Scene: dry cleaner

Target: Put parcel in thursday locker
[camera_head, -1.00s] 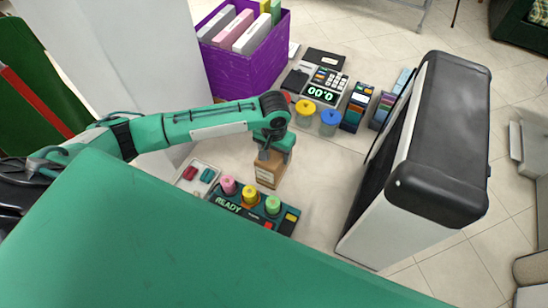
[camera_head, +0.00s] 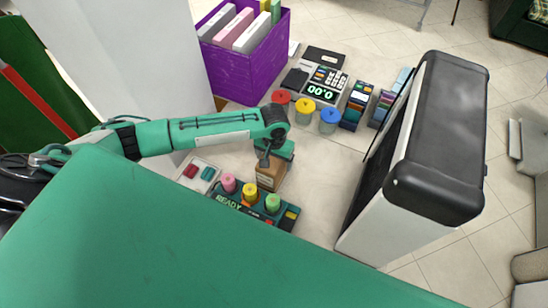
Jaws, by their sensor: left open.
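The parcel, a small brown box (camera_head: 270,177), stands on the pale counter behind the coloured knobs. My left gripper (camera_head: 264,161) is open at the top of the parcel, with a finger by its upper left edge. I cannot tell whether it touches the box, and the other finger is hidden. A large white cabinet with a black top (camera_head: 400,215) stands on the right, its dark front facing left. No Thursday label is readable, so I cannot tell whether it is the locker. My right gripper is not in view.
A green panel with pink, yellow and green knobs (camera_head: 250,193) reads READY in front of the parcel. A small tray (camera_head: 208,164) lies left. Red, yellow and blue-lidded jars (camera_head: 305,110), a till (camera_head: 322,88) and a purple bin (camera_head: 245,75) stand behind. Counter between parcel and cabinet is clear.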

